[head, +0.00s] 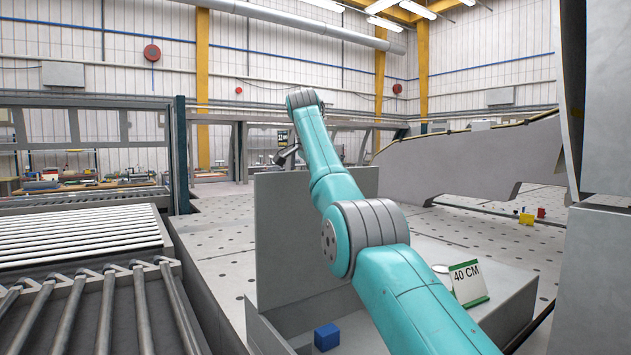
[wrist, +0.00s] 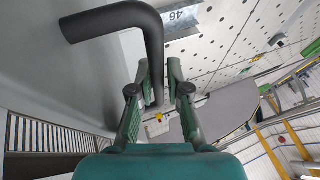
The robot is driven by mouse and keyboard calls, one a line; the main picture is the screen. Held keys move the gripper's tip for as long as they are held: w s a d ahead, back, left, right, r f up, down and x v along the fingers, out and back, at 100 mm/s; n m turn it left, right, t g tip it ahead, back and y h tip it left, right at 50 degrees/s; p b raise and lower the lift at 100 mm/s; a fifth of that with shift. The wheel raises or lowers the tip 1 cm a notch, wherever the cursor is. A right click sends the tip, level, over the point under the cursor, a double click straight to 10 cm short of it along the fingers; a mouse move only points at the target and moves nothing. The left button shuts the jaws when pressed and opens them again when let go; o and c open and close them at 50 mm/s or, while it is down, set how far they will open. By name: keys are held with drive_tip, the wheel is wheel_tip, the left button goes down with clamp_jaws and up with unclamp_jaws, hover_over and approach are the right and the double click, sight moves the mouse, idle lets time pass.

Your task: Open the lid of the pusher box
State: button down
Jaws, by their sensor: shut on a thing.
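The pusher box (head: 525,305) is a grey box in the lower middle of the head view. Its grey lid (head: 283,235) stands about upright behind the opening, partly hidden by my arm. In the wrist view a dark bent handle (wrist: 115,18) runs down between the fingers of my gripper (wrist: 160,75), which is shut on it. In the head view my gripper (head: 286,156) is small, at the lid's top edge. A blue cube (head: 326,337) and a white sign reading 40 CM (head: 468,283) show in the box area.
A roller conveyor (head: 80,245) stands at the left. A large grey machine part (head: 470,165) spans the right, and a grey column (head: 605,260) stands at the right edge. The perforated light table (head: 215,240) is mostly clear. My teal arm crosses the middle.

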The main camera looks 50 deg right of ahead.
drive_tip(key=shift+w+f, duration=0.2)
drive_tip(key=shift+f, duration=0.05)
drive_tip(key=c, duration=1.2)
unclamp_jaws()
drive_tip(key=shift+w+f, duration=0.1)
drive_tip(key=shift+s+r, duration=0.2)
drive_tip(key=shift+r, duration=0.1)
drive_tip(key=v, duration=1.1)
drive_tip(key=shift+a+r, duration=0.15)
drive_tip(key=shift+r, duration=0.1)
